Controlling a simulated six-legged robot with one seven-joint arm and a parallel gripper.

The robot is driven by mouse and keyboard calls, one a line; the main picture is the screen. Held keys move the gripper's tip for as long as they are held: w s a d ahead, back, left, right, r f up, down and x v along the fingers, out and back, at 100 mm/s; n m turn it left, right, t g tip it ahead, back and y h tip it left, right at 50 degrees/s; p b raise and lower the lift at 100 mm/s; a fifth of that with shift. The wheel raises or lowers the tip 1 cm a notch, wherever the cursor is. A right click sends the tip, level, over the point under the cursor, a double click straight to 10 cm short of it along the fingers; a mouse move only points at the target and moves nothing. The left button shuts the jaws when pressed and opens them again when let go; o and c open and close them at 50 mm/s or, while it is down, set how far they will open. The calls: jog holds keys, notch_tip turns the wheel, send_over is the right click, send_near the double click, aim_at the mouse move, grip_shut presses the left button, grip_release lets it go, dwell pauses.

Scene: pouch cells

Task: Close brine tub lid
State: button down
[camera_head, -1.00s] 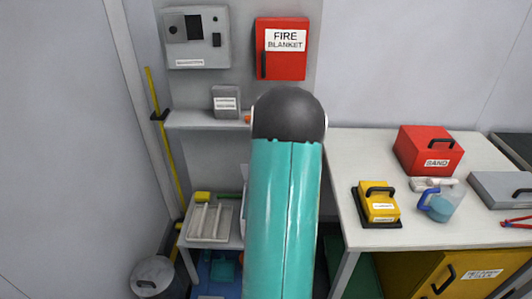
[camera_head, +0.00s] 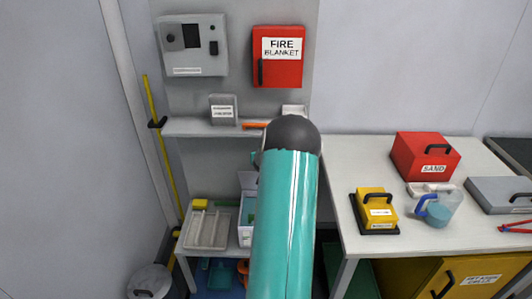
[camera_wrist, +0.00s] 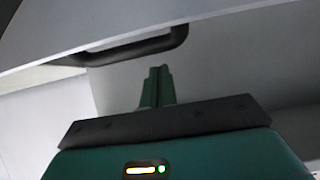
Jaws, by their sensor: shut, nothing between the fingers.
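A white tub (camera_head: 245,236) with a label on its front stands on the low bench, partly hidden behind my arm. A pale panel (camera_head: 247,181) stands up at its back, and something green shows inside. It looks like the brine tub with its lid raised, but the label is too small to read. My gripper (camera_wrist: 157,76) is shut and empty in the wrist view; my arm hides it in the head view. A grey panel (camera_wrist: 90,28) with a black handle (camera_wrist: 140,48) is above and beyond the fingertips, apparently the lid. I cannot tell whether they touch.
A grey tray (camera_head: 206,230) lies left of the tub. A shelf (camera_head: 190,127) with a small labelled box (camera_head: 223,109) is above. The right table (camera_head: 350,158) carries a yellow box (camera_head: 376,209), a red sand box (camera_head: 425,156) and a jug (camera_head: 438,206).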

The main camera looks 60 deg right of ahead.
jog(key=shift+s+a+f, duration=0.2)
jog(key=shift+a+f, duration=0.35)
jog(key=shift+s+a, duration=0.1)
jog(key=shift+a+f, duration=0.1)
jog(key=shift+s+a, duration=0.15)
jog(key=shift+a, duration=0.05)
